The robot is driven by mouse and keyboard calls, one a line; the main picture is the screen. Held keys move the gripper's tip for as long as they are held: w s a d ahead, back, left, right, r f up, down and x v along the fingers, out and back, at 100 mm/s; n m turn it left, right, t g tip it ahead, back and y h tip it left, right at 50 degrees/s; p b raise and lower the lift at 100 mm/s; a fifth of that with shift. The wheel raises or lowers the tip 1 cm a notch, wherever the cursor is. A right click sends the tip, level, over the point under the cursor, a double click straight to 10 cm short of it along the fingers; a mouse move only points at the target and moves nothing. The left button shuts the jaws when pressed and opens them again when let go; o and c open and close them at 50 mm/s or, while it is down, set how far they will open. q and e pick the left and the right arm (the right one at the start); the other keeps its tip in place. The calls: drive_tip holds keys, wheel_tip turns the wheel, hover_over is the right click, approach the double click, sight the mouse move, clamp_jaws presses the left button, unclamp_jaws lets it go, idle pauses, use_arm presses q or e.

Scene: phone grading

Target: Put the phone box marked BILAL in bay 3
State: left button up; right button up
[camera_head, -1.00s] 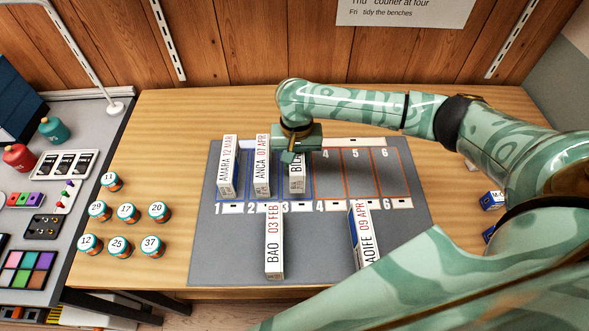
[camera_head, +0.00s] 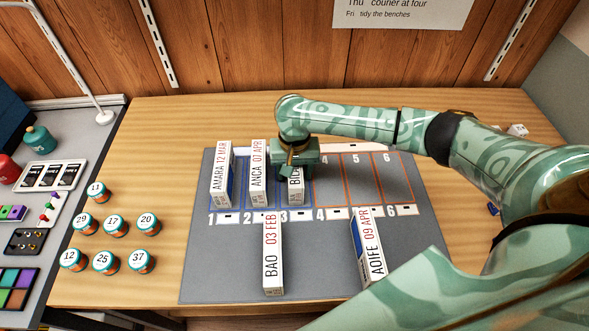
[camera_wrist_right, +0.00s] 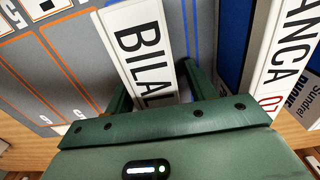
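The white phone box marked BILAL (camera_head: 295,190) stands upright in blue-outlined bay 3 of the grey mat (camera_head: 225,275), right of the ANCA box. The upper part of its label is hidden by my right gripper in the head view. My right gripper (camera_head: 296,176) is over its top. In the right wrist view the BILAL box (camera_wrist_right: 140,45) lies between the two green fingers of the gripper (camera_wrist_right: 160,90). A small gap shows between the box and the right-hand finger, so the gripper looks open around it. My left gripper is not in view.
The AMARA box (camera_head: 221,175) and ANCA box (camera_head: 258,172) stand in bays 1 and 2. The BAO box (camera_head: 272,255) and AOIFE box (camera_head: 368,250) stand in front of the bays. Orange bays 4 to 6 are empty. Several numbered jars (camera_head: 112,228) stand left of the mat.

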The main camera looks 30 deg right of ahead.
drive_tip(key=shift+r, duration=0.1)
wheel_tip(320, 180, up, 12)
drive_tip(key=p, duration=0.6)
drive_tip(key=shift+r+p, duration=0.1)
drive_tip(key=shift+p, duration=0.3)
drive_tip(key=shift+a, duration=0.1)
